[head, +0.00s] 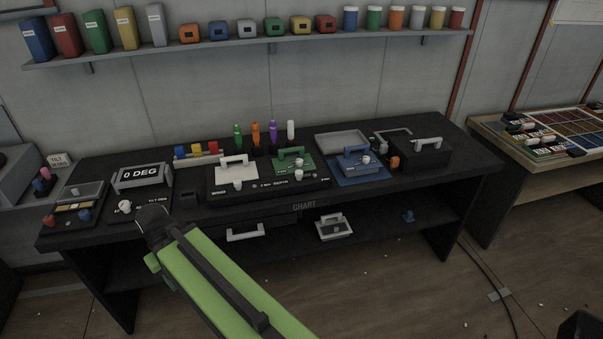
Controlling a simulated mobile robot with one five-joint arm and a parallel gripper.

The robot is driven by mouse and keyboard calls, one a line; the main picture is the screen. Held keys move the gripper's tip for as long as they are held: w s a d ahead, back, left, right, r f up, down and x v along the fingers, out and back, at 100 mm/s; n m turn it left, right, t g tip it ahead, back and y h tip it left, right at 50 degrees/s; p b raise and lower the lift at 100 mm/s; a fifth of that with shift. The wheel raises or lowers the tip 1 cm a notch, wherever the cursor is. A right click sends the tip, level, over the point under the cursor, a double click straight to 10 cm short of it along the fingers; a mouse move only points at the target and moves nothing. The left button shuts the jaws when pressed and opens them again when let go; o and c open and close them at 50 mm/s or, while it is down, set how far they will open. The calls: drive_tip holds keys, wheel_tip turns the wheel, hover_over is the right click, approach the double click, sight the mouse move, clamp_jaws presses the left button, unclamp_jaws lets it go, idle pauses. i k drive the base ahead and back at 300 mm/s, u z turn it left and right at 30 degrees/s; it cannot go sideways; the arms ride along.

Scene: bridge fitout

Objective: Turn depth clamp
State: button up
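No part is legibly marked as the depth clamp. Small pale knobs that could be it stand on the dark desk: one by the tilt display (124,206), one in front of the white plate (238,184), one in front of the green plate (299,175), and one on the blue plate (366,160). My green arm reaches up from the bottom toward the desk's left front. My gripper (154,216) is a dark shape at its far end, just right of the tilt-display knob. Its fingers cannot be made out. I see nothing held in it.
The display (141,177) reads "0 DEG". Behind the plates stand green, orange, purple and white bottles (256,134). A grey tray (342,143) and a black handled box (420,151) are at the right. A cable lies on the floor at right.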

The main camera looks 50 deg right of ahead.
sight(299, 175)
drive_tip(key=u, duration=0.05)
drive_tip(key=i, duration=0.9)
